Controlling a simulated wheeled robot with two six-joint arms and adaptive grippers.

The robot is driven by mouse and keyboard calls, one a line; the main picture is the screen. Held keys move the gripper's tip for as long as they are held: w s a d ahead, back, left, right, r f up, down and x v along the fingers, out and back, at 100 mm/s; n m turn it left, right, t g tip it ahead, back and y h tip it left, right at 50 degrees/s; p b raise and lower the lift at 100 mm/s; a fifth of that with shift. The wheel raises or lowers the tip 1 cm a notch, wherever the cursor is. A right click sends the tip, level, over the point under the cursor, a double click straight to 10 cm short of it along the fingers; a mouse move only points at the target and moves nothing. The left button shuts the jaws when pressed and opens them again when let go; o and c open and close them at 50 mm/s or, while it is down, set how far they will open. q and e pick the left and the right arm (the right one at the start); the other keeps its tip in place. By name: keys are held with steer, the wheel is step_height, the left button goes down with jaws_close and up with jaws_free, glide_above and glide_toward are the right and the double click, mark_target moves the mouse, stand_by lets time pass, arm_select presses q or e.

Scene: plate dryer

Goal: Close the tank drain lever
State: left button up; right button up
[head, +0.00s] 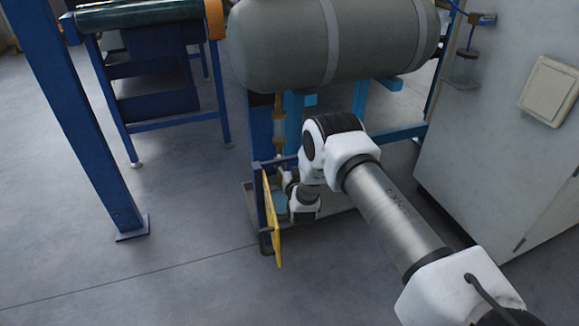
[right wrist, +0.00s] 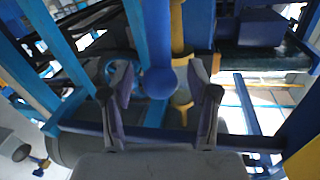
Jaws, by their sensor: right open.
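The grey tank (head: 300,45) lies on a blue stand at the top of the head view. A thin brass drain pipe (head: 279,125) hangs below its left end. My right arm reaches under the tank, and my right gripper (head: 287,176) is low beside the pipe, small and partly hidden. In the right wrist view my right gripper (right wrist: 160,103) is open. A blue bar with a rounded end (right wrist: 160,82), apparently the drain lever, shows between the fingers. I cannot tell whether they touch it. Brass piping (right wrist: 178,32) runs behind it. My left gripper is out of view.
A yellow panel (head: 271,220) stands on edge just left of my right gripper. A shallow tray (head: 250,205) lies under the stand. A blue post (head: 75,110) stands at left, a grey cabinet (head: 490,130) at right. The front floor is clear.

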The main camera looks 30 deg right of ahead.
jaws_close()
